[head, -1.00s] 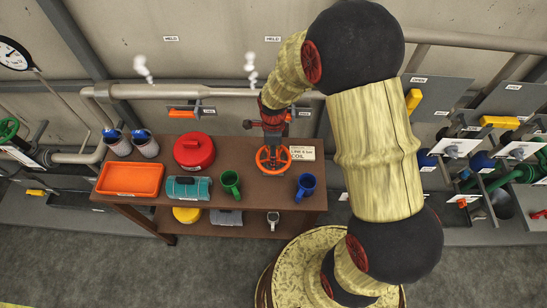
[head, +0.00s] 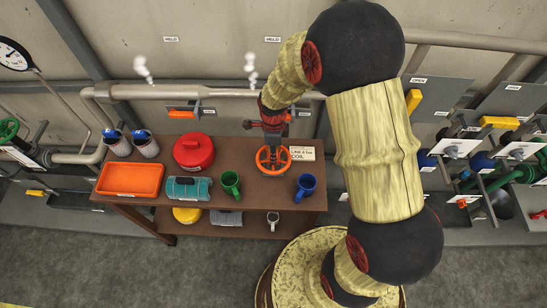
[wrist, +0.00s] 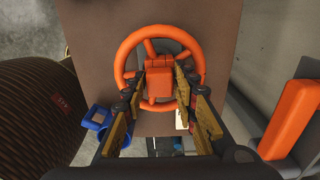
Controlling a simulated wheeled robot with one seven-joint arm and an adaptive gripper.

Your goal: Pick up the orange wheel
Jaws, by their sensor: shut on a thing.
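The orange wheel (wrist: 122,66) is a round handwheel with spokes and a blocky hub (wrist: 160,76). In the head view the wheel (head: 272,171) shows at the back right part of the brown table. My gripper (wrist: 162,82) is over the wheel's middle, its two fingers on either side of the hub and shut on it. In the head view my gripper (head: 272,146) comes from above and hides part of the wheel. I cannot tell whether the wheel touches the tabletop.
A blue mug (head: 305,187) and a green mug (head: 231,184) stand near the wheel on the table (head: 250,207). A white label card (head: 302,154) is just right of it. A red pot (head: 194,151), teal roll (head: 189,188) and orange tray (head: 130,179) are farther left.

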